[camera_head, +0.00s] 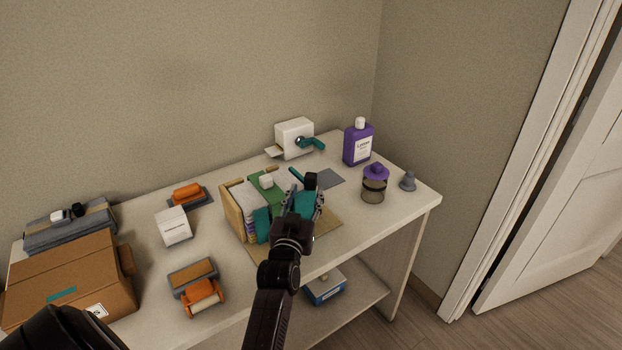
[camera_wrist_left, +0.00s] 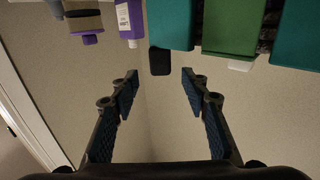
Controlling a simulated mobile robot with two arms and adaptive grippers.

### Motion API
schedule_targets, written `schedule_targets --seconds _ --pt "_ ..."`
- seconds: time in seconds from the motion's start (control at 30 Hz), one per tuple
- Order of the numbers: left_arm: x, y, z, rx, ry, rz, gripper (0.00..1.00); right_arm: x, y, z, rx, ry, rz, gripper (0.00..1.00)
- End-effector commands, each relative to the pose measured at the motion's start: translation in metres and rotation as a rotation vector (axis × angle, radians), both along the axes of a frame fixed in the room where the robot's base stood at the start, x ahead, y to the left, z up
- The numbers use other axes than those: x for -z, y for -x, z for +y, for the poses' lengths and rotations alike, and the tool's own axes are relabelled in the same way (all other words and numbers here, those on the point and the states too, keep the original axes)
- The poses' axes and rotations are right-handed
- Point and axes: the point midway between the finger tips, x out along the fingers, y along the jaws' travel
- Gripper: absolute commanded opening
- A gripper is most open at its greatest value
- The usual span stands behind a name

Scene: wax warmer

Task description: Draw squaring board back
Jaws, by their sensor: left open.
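A teal board (camera_head: 303,205) with a black knob (camera_head: 311,180) stands at the right end of the wooden holder; it looks like the squaring board. In the left wrist view the teal board (camera_wrist_left: 170,22) shows at the top, its black knob (camera_wrist_left: 160,62) just beyond the fingertips. My left gripper (camera_head: 304,198) is over the board in the head view, hiding part of it. In the left wrist view its fingers (camera_wrist_left: 158,88) are apart with nothing between them. I cannot tell whether they touch the board. My right gripper is not in view.
The wooden holder (camera_head: 232,212) contains grey cloths, a green board (camera_head: 265,192) and another teal panel (camera_head: 262,226). Orange rollers and a cardboard box (camera_head: 70,280) are left.

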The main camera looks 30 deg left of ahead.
Motion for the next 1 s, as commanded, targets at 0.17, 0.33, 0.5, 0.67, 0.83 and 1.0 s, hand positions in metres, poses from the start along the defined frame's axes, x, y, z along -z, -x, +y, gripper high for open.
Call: schedule_targets --seconds 0.17,0.33,0.5,0.67,0.83,1.0 --pt "0.002 -0.017 0.007 -0.001 -0.001 -0.007 0.42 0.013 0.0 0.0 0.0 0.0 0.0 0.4" --pt "0.003 -0.041 0.017 -0.001 -0.001 -0.006 0.42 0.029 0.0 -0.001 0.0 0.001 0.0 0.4" --pt "0.002 -0.06 0.025 -0.001 -0.002 -0.004 0.42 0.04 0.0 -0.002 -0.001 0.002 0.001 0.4" --pt "0.001 -0.069 0.029 0.0 -0.001 -0.003 0.42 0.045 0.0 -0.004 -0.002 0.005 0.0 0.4" --pt "0.0 -0.071 0.029 0.0 -0.001 -0.002 0.42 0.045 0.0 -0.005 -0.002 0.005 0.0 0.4" --pt "0.0 -0.071 0.029 0.0 -0.001 -0.002 0.39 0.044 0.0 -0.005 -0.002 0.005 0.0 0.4"
